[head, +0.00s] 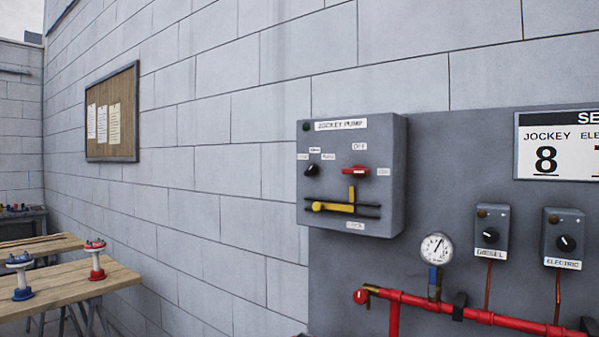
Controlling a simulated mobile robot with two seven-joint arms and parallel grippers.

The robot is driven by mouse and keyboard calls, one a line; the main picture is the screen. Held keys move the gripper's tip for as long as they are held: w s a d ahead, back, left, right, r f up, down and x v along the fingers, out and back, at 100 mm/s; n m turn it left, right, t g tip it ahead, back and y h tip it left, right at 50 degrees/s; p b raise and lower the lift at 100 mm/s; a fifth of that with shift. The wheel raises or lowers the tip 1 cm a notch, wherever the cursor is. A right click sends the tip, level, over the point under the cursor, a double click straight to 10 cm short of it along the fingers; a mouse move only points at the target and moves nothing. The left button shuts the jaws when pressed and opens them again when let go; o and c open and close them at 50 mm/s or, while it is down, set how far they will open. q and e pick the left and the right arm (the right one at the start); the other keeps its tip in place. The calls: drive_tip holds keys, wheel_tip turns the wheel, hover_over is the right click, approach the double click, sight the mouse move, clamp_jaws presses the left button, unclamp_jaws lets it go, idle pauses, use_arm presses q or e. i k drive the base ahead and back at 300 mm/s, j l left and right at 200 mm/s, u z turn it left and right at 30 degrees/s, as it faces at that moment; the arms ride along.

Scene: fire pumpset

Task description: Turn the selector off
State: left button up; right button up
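The grey jockey pump box (395,185) is mounted on the wall panel in the middle of the head view. A small black selector knob (311,170) is on its left side, with small labels around it; its pointer looks tilted, and the label text is too small to read surely. A red handle (355,170) lies about level, with an OFF label (359,147) above it. A yellow bar latch (335,208) lies across dark rails below, with an upright piece toward the red handle. Neither of my grippers is in view.
Diesel (490,235) and electric (566,243) knobs are on small boxes to the right. A pressure gauge (436,248) and red pipe (480,316) run below. A wooden table (65,292) with blue (20,275) and red (96,260) fittings stands at left. A notice board (112,112) hangs on the wall.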

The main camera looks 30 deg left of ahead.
sight(313, 168)
drive_tip(key=i+j, duration=0.1)
drive_tip(key=j, duration=0.3)
drive_tip(key=i+j, duration=0.15)
drive_tip(key=j, duration=0.25)
drive_tip(key=i+j, duration=0.1)
drive_tip(key=j, duration=0.25)
drive_tip(key=i+j, duration=0.15)
drive_tip(key=j, duration=0.25)
